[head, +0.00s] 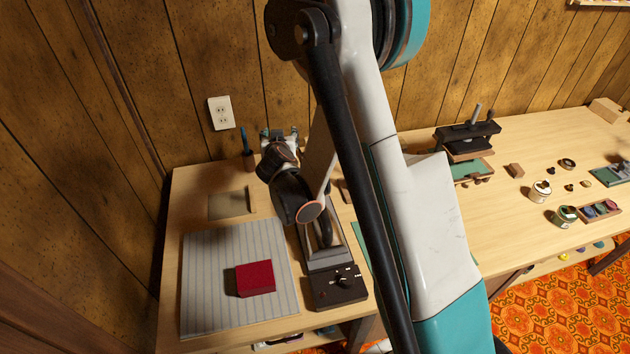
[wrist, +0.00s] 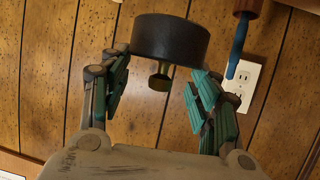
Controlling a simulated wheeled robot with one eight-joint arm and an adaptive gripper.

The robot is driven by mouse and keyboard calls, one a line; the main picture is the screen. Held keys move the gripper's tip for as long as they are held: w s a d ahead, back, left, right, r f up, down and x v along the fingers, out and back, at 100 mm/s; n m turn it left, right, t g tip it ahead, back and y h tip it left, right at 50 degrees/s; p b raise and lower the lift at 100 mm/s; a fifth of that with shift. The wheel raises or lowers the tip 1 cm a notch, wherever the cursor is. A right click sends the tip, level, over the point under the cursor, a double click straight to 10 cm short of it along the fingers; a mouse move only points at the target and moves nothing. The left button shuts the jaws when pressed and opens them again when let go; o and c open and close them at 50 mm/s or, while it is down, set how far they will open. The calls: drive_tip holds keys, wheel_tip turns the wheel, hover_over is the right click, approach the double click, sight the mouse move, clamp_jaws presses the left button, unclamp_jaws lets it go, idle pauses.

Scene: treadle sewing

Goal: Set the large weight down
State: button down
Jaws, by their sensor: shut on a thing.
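The large weight (wrist: 170,38) is a dark squat cylinder with a brass knob (wrist: 159,80). In the wrist view, which looks upside down, the knob points toward the picture's bottom, so the weight seems upright. My gripper (wrist: 163,72) has its teal-padded fingers on either side of the weight and is shut on it. In the head view my gripper (head: 280,135) is over the back of the left table, near the wall. There my arm and wrist hide the weight, and I cannot tell whether it touches the table.
A holder with a blue tool (head: 247,158) stands left of my gripper. A pale square plate (head: 230,204) lies nearby. A red block (head: 255,278) sits on a striped mat (head: 212,270), beside a dark control box (head: 338,287). A black press (head: 467,134) stands right of my arm.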

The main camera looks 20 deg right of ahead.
drive_tip(key=s+d+r+m+g+h, duration=0.3)
drive_tip(key=d+r+m+g+h, duration=0.2)
drive_tip(key=d+m+g+h, duration=0.6)
drive_tip(key=f+b, duration=0.2)
drive_tip(key=f, duration=0.4)
drive_tip(key=f+y+b, duration=0.1)
drive_tip(key=f+b, duration=0.1)
drive_tip(key=f, duration=0.4)
drive_tip(key=a+f+y+b, duration=0.1)
drive_tip(key=f, duration=0.6)
drive_tip(key=shift+s+f+m+t+b, duration=0.1)
drive_tip(key=shift+m+t+b, duration=0.3)
drive_tip(key=shift+f, duration=0.1)
drive_tip(key=c, duration=0.6)
unclamp_jaws()
